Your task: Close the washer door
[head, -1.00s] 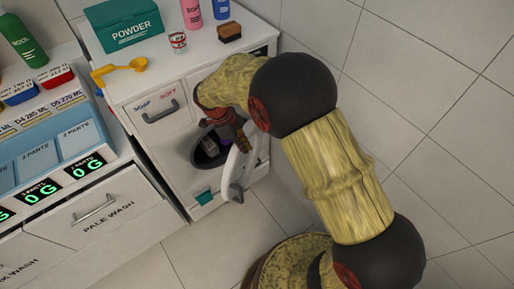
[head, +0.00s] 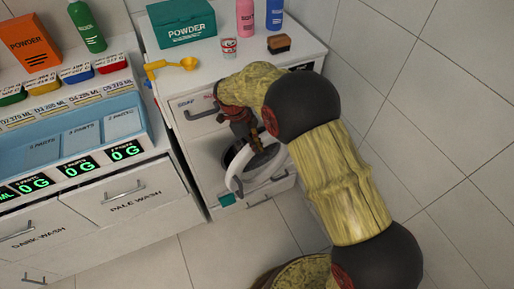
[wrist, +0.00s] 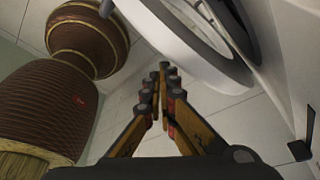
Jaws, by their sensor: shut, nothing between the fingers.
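The white washer (head: 188,137) stands against the tiled wall, with a dark round opening in its front. Its round white door (head: 268,158) stands open, swung out from that opening. In the wrist view the door rim (wrist: 190,42) fills the top middle, close beyond my fingers. My gripper (head: 258,146) is shut and empty at the door, partly hidden by my arm. In the wrist view its closed fingertips (wrist: 164,70) point toward the door rim. I cannot tell whether they touch it.
A powder box (head: 182,24), a yellow scoop (head: 188,64), a cup (head: 229,48), bottles and a brush (head: 280,44) stand on the washer top. The pale wash drawer unit (head: 133,196) is at the left. Tiled floor (head: 235,238) in front is clear.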

